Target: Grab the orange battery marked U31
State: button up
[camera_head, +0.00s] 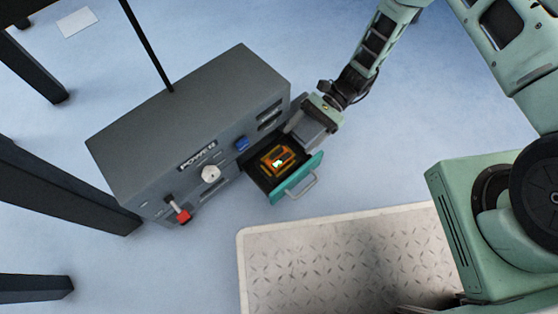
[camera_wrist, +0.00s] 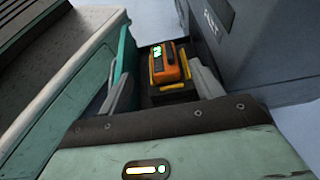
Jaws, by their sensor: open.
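An orange battery (camera_head: 278,161) with a small lit green-white display lies in an open drawer (camera_head: 257,176) with a teal front and a grey handle. The battery also shows in the wrist view (camera_wrist: 167,68), between and beyond my fingers. No U31 marking can be read. My gripper (camera_head: 303,131) is at the drawer's upper right edge in the head view. In the wrist view my gripper (camera_wrist: 162,78) is open, with one finger near the teal drawer front and the other near the grey cabinet side. I cannot tell whether the fingers touch the battery.
The grey POWER cabinet (camera_head: 185,120) holds the drawer and has a white knob (camera_head: 210,173), a blue part (camera_head: 241,144) and a red-handled switch (camera_head: 182,215). A metal tread plate (camera_head: 335,262) lies in front. Dark posts stand at left. Blue floor is clear between cabinet and plate.

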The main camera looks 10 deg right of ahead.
aim_at(272, 164)
jog(key=b+x, duration=0.1)
jog(key=x, duration=0.2)
jog(key=b+x, duration=0.3)
jog(key=x, duration=0.1)
jog(key=shift+w+a+f+b, duration=0.1)
jog(key=shift+a+f+b, duration=0.1)
jog(key=shift+b, duration=0.2)
jog(key=shift+s+a, duration=0.3)
jog(key=shift+a, duration=0.2)
jog(key=shift+r, duration=0.1)
jog(key=c, duration=1.2)
